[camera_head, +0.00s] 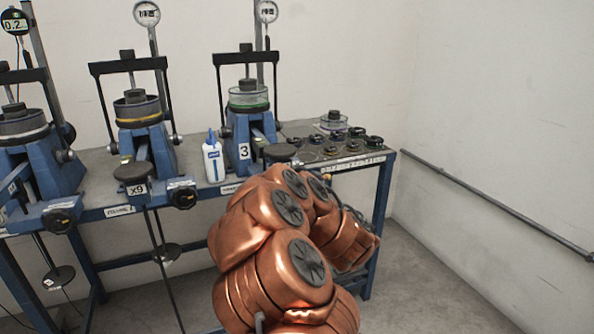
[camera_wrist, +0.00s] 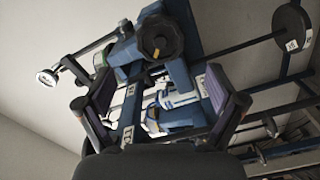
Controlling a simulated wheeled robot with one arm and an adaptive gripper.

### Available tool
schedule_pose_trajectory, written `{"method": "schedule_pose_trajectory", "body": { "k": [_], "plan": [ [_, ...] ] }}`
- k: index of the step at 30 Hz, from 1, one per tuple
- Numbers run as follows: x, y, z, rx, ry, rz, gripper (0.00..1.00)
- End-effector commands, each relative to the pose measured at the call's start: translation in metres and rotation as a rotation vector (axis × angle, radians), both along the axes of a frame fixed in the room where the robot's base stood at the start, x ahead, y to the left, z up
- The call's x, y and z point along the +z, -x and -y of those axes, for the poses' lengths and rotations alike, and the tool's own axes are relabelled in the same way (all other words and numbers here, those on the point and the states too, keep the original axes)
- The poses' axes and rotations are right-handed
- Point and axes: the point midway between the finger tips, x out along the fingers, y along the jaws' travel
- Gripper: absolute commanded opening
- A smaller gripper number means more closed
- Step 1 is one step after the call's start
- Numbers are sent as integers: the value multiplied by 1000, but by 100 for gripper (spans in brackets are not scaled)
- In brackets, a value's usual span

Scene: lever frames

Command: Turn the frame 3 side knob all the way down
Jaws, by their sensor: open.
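Frame 3 (camera_head: 243,150) is a blue lever frame with a "3" label and a green-rimmed ring under its black crossbar. In the head view my copper arm covers its lower front, so its side knob is hidden there. The wrist view shows a black round knob (camera_wrist: 161,37) on a blue housing, beyond the fingers; I cannot read which frame it belongs to. My gripper (camera_wrist: 160,88) is open, with nothing between its purple-grey pads. The knob lies ahead of the pads, apart from them. My gripper is hidden behind my arm in the head view.
Two more blue frames (camera_head: 150,150) (camera_head: 40,165) stand to the left, with hanging weights and black knobs. A white-blue bottle (camera_head: 213,160) stands beside frame 3. Several small rings and a glass dish (camera_head: 333,122) are on the table right. A wall rail (camera_head: 490,205) runs along the right.

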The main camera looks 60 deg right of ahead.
Motion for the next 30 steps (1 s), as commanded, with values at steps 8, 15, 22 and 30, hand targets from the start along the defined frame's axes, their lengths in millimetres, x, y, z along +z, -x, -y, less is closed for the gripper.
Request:
{"method": "schedule_pose_trajectory", "body": {
  "k": [8,15,22,30],
  "plan": [
    [-1,-22,14,4,2,1,94],
    [0,-46,30,2,2,2,94],
    [0,-67,45,1,2,1,94],
    [-2,-78,53,-2,0,-4,82]
  ]
}}
